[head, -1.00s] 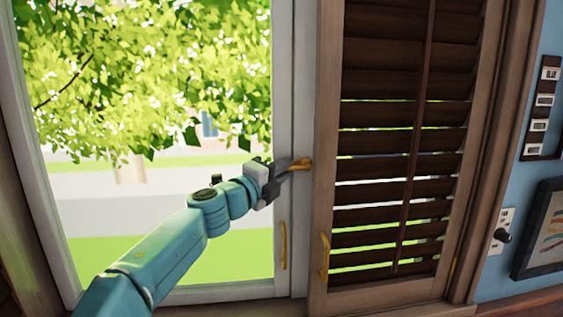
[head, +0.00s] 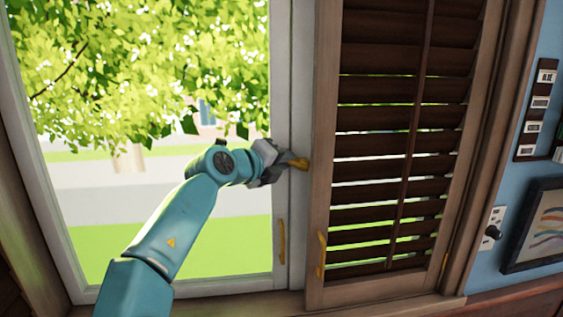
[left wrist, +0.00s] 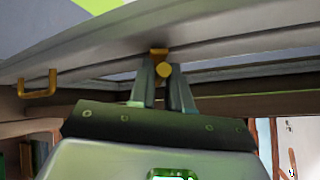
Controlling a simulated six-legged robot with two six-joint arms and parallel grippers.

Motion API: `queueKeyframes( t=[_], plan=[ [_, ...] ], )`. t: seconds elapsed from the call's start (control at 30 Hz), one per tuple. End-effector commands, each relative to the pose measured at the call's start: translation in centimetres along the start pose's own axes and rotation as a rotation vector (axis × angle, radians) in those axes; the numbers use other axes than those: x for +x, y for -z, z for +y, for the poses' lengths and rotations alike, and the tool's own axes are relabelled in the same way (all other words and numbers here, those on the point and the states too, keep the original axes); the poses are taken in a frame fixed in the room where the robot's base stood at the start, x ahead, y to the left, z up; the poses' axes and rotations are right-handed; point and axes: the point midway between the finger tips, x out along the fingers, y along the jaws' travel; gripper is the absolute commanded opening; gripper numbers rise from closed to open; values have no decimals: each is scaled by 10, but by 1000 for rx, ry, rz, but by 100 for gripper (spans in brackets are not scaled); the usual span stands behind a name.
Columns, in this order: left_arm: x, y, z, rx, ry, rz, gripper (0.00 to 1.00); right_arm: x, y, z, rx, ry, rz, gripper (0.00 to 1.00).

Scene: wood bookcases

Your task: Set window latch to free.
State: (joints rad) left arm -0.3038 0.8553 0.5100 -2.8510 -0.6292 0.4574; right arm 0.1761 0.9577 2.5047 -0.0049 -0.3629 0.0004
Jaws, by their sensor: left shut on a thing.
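The brass window latch (head: 301,164) sits on the white window frame (head: 298,90), at the edge beside the wooden shutter. My left gripper (head: 291,163) reaches it from the left, and its jaws are shut on the latch. Part of the latch is hidden by the fingers in the head view. My right gripper is in neither view.
A brass handle (head: 281,245) is on the window frame below the latch, and another (head: 322,254) is on the louvred shutter (head: 400,150).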

Motion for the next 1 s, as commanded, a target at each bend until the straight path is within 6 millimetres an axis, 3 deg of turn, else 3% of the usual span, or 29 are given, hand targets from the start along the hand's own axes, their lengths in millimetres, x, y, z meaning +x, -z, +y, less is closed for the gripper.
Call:
queueKeyframes(
  t=[0.17,0.2,0.27,0.67,0.77,1.0],
  plan=[
    [0,1,-1,0,1,3,0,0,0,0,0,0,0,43],
    [0,1,-1,0,1,3,21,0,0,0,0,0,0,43],
    [0,1,-1,0,2,3,39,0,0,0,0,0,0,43],
    [-6,1,1,0,3,-1,39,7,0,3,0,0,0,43],
    [-20,2,4,1,4,-1,39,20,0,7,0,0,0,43],
    [-79,2,3,1,5,-2,39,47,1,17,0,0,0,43]
  ],
)
